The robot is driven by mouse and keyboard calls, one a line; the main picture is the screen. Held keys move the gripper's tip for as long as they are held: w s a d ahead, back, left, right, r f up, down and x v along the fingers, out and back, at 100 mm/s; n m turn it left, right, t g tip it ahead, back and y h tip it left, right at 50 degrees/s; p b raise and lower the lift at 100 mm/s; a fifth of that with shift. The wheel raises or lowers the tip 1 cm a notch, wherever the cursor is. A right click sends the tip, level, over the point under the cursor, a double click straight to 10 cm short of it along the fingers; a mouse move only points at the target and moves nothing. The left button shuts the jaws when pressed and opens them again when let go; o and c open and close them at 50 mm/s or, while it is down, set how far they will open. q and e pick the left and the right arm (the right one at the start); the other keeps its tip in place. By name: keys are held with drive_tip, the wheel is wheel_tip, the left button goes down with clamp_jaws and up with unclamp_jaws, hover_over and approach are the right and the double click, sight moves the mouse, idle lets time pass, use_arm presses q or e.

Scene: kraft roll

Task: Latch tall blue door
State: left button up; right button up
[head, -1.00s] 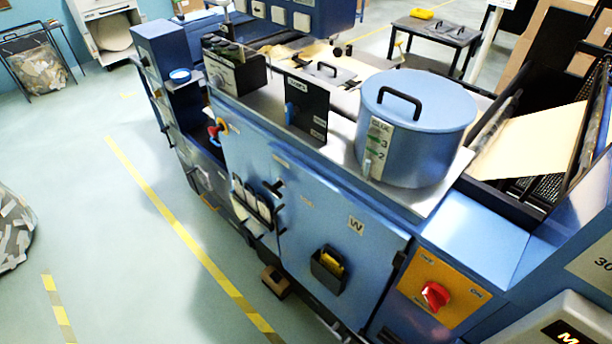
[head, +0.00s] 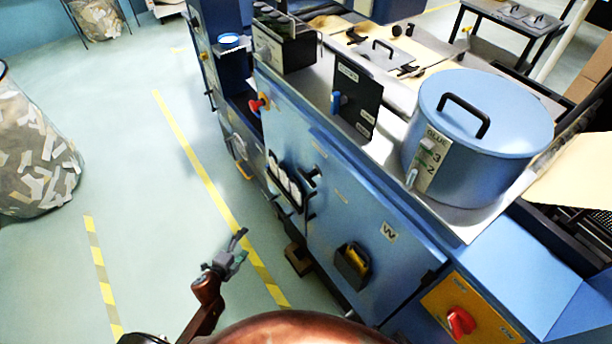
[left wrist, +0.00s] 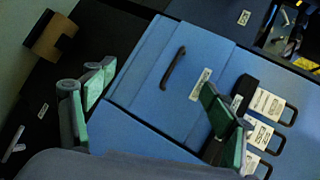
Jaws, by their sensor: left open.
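The blue machine front carries a large blue door panel (head: 345,215) marked W, with a black pocket on it. A black latch handle (head: 312,176) sits at its upper left edge. Whether the door is fully closed or slightly ajar, I cannot tell. My left gripper (head: 236,248) is in front of and left of the machine, apart from it. In the left wrist view, its green-padded fingers (left wrist: 155,105) are spread with nothing between them. Beyond them shows a blue panel (left wrist: 140,75) with a black bar handle (left wrist: 173,68). My right gripper is out of view.
A blue glue drum (head: 490,140) stands on the machine top. A rack of white tags (head: 285,180) hangs on the front, also in the left wrist view (left wrist: 268,115). A red switch (head: 461,322) is at lower right. A scrap bin (head: 35,150) stands left; the floor between is clear.

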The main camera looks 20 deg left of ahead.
use_arm(q)
drive_tip(key=w+d+r+m+t+h, duration=0.1)
drive_tip(key=w+d+r+m, duration=0.15)
drive_tip(key=r, duration=0.45)
drive_tip(key=w+d+r+m+t+h, duration=0.1)
drive_tip(key=w+r+m, duration=0.15)
drive_tip(key=r, duration=0.35)
drive_tip(key=w+d+r+m+t+h, duration=0.1)
drive_tip(key=d+r+m+h, duration=0.1)
drive_tip(key=r+m, duration=0.35)
drive_tip(key=m+g+h+p, duration=0.15)
drive_tip(key=m+h, duration=0.45)
drive_tip(key=m, duration=0.9)
approach(304, 179)
drive_tip(key=x, duration=0.9)
drive_tip(key=shift+w+d+r+p, duration=0.1)
drive_tip(key=shift+w+d+p, duration=0.1)
drive_tip(key=shift+p, duration=0.2)
drive_tip(key=shift+w+d, duration=0.35)
drive_tip(key=shift+w, duration=0.15)
drive_tip(key=shift+c, duration=0.4)
drive_tip(key=c, duration=1.1)
